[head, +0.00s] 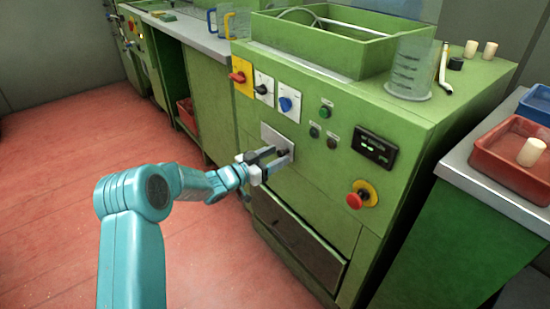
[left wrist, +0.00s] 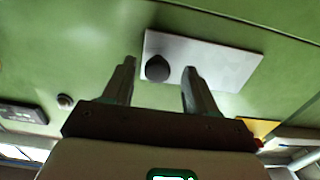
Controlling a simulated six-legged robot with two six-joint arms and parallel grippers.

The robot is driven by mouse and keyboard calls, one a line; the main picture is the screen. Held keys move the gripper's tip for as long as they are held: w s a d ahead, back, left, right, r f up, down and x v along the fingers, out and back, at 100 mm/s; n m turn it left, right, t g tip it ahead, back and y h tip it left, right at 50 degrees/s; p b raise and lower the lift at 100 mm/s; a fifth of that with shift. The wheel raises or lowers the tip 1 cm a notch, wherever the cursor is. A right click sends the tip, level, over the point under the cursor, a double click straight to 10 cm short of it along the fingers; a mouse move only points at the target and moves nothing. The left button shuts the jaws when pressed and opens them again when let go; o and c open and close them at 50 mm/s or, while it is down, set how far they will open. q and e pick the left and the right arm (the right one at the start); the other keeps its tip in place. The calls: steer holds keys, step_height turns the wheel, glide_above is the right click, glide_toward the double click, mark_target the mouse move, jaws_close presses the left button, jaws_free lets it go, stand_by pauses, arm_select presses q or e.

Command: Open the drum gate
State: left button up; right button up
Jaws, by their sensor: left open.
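A pale metal plate (head: 270,134) is set in the front of the green machine. A dark knob (head: 284,152) stands out from it. My left gripper (head: 280,156) reaches the plate from the left, at the knob. In the left wrist view the plate (left wrist: 215,62) lies ahead, and the round dark knob (left wrist: 157,68) shows between my two open fingers, nearer the left one. I cannot tell whether either finger touches it. No part is plainly marked as the drum gate. My right gripper is out of view.
Rotary switches (head: 286,104), small buttons, a dark display (head: 375,150) and a red emergency knob (head: 361,195) surround the plate. A dark recessed panel (head: 300,238) lies below. A clear beaker (head: 411,68) stands on top. Red floor (head: 60,160) is free at the left.

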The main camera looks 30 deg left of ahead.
arm_select(q)
steer(key=p+v, duration=0.3)
steer(key=v, duration=1.3)
steer(key=shift+s, duration=0.15)
